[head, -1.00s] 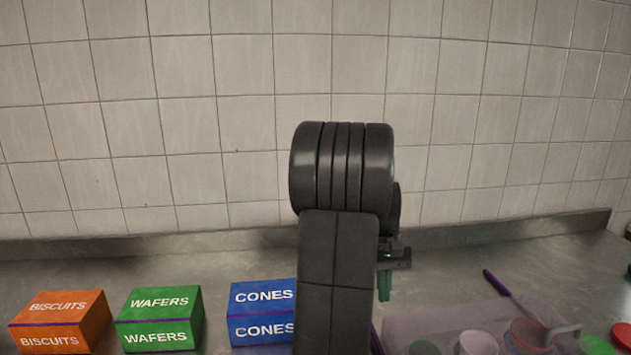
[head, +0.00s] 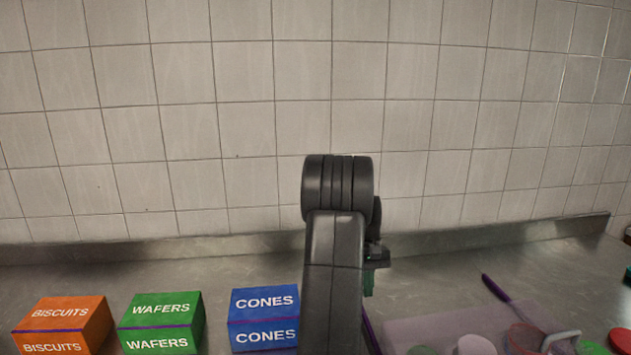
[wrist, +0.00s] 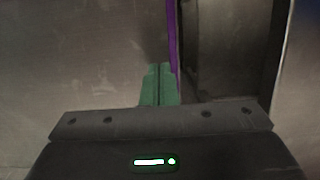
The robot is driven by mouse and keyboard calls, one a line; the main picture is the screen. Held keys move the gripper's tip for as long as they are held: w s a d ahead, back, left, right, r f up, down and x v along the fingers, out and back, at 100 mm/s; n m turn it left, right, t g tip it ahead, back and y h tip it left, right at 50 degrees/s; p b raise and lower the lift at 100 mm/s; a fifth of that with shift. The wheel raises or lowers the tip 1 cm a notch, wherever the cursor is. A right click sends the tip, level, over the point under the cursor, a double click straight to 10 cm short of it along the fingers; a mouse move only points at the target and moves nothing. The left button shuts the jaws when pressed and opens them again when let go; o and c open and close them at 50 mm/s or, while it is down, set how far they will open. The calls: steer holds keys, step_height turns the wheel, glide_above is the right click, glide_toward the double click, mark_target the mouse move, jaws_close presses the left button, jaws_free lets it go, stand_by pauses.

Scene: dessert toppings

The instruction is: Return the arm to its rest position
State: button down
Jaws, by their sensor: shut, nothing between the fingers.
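My gripper (wrist: 158,85) shows its green fingers pressed together in the wrist view, with nothing between them. In the head view my gripper (head: 369,283) hangs at the right side of my dark arm, which rises in the middle of the picture. The fingers point down over the steel counter. My arm hides part of the gripper and part of the counter behind it.
On the metal counter (head: 240,274) stand an orange biscuits box (head: 64,322), a green wafers box (head: 163,318) and a blue cones box (head: 264,317), left of my arm. A translucent tray (head: 420,325) with lids and a purple-handled tool (head: 494,287) lie right. A tiled wall (head: 160,100) stands behind.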

steer(key=w, duration=0.2)
steer(key=w+a, duration=0.1)
steer(key=w, duration=0.5)
steer(key=shift+w+a, duration=0.15)
steer(key=shift+w, duration=0.1)
steer(key=v, duration=1)
steer(key=shift+w, duration=0.2)
